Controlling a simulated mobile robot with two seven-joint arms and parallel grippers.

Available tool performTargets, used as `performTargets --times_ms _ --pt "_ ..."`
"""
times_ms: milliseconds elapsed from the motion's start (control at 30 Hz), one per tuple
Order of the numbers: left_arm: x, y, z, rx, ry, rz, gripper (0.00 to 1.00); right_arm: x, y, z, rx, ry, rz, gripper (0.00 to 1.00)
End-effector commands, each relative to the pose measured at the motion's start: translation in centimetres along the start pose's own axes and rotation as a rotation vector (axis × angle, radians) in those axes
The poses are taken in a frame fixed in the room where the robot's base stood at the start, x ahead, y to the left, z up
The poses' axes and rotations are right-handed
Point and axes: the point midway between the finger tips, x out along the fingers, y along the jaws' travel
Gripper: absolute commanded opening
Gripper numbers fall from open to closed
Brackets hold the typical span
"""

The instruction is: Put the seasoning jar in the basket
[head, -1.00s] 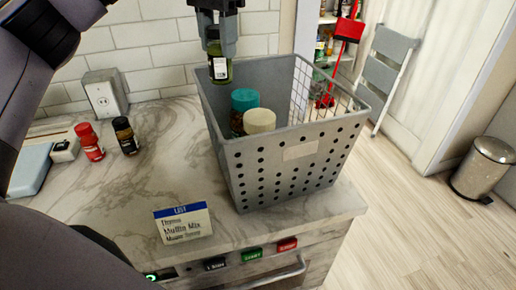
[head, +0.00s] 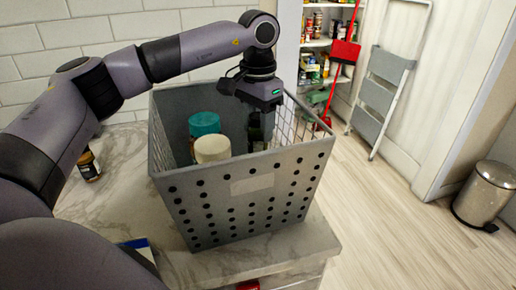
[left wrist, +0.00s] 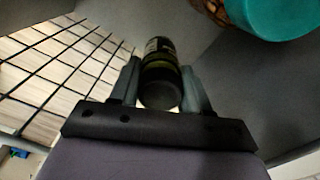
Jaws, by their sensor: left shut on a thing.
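The seasoning jar (left wrist: 160,62) is a small dark green jar with a black cap, held between both fingers in the left wrist view. My left gripper (head: 260,138) is shut on it and reaches down inside the grey basket (head: 215,205), towards its right side. In the head view the jar is a dark shape mostly hidden by the fingers. Whether its lower end touches the basket floor, I cannot tell. My right gripper is not in view.
A teal-lidded jar (head: 204,125) and a cream-lidded jar (head: 212,150) stand in the basket's left part. Another black-capped jar (head: 88,165) stands on the marble counter (head: 125,150). A stepladder (head: 388,80), red dustpan (head: 345,51) and metal bin (head: 484,192) are beyond.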

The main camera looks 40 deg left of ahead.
Motion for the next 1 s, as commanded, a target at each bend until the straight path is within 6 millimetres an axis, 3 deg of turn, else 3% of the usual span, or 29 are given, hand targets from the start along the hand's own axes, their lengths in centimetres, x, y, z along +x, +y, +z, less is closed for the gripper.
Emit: performTargets --times_ms 500,900,933,1000 --pt "6.0 0.0 0.0 0.001 0.000 0.000 0.07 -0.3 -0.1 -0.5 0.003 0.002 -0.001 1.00" --pt "6.5 0.0 0.0 0.000 0.001 0.000 0.07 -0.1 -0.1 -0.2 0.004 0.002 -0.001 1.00" --pt "6.5 0.0 0.0 0.000 0.001 0.000 0.53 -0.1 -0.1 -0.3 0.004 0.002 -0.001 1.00" --pt "6.5 0.0 0.0 0.000 0.001 0.000 0.72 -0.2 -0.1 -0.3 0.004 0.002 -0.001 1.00"
